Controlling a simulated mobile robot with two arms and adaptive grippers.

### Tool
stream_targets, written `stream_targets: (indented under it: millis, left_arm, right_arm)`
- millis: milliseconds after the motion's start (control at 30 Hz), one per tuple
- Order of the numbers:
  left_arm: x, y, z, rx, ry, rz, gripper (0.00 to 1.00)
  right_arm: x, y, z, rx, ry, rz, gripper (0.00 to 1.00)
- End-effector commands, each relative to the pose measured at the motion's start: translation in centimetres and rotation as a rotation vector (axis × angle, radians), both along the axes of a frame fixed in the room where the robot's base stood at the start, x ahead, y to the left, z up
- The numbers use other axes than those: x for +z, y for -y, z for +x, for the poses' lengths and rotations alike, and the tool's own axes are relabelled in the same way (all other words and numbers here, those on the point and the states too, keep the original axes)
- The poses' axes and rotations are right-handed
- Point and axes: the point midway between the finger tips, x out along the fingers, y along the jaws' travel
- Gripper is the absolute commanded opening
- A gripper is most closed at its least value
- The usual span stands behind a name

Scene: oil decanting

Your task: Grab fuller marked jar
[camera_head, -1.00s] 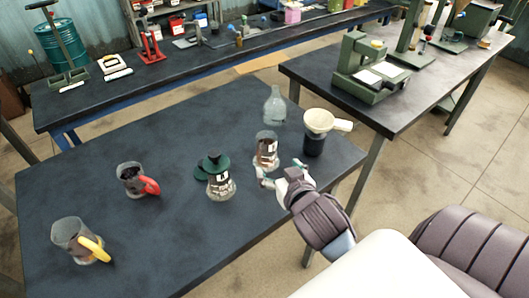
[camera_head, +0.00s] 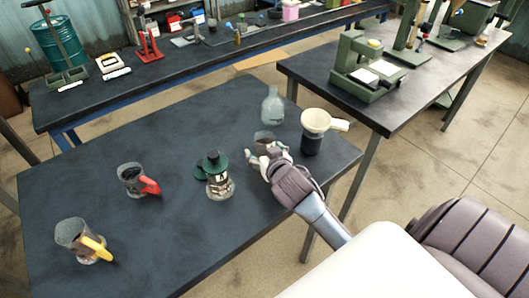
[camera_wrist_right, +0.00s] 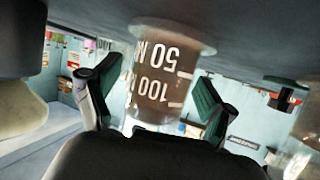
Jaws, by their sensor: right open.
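A clear marked jar (camera_head: 265,138) of brown liquid stands on the dark table, partly hidden by my right gripper (camera_head: 264,153). In the right wrist view the jar (camera_wrist_right: 158,85) appears upside down with white 50 and 100 marks. The open fingers of my right gripper (camera_wrist_right: 155,88) lie on either side of it; I cannot tell whether they touch it. My left gripper is not in view.
A clear bottle (camera_head: 272,105) stands behind the jar. A cream funnel (camera_head: 316,121) sits on a dark container (camera_head: 311,144) to the right. Red-handled (camera_head: 132,179) and yellow-handled (camera_head: 75,238) jugs stand left. The table's (camera_head: 160,235) middle front is clear.

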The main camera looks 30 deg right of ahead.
Motion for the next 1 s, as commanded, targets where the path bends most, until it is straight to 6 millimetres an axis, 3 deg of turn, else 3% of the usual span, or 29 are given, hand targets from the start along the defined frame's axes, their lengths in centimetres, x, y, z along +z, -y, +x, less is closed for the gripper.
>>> stream_targets:
  millis: [67,500,1000]
  left_arm:
    - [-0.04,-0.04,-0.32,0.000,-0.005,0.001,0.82]
    - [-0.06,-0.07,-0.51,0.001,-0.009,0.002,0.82]
    - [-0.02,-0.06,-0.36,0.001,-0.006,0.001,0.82]
  right_arm:
    - [0.00,-0.02,-0.02,0.000,0.000,0.000,0.83]
    - [0.01,-0.01,-0.05,0.000,0.000,0.000,0.10]
    - [0.72,0.00,0.01,0.000,0.003,0.000,0.09]
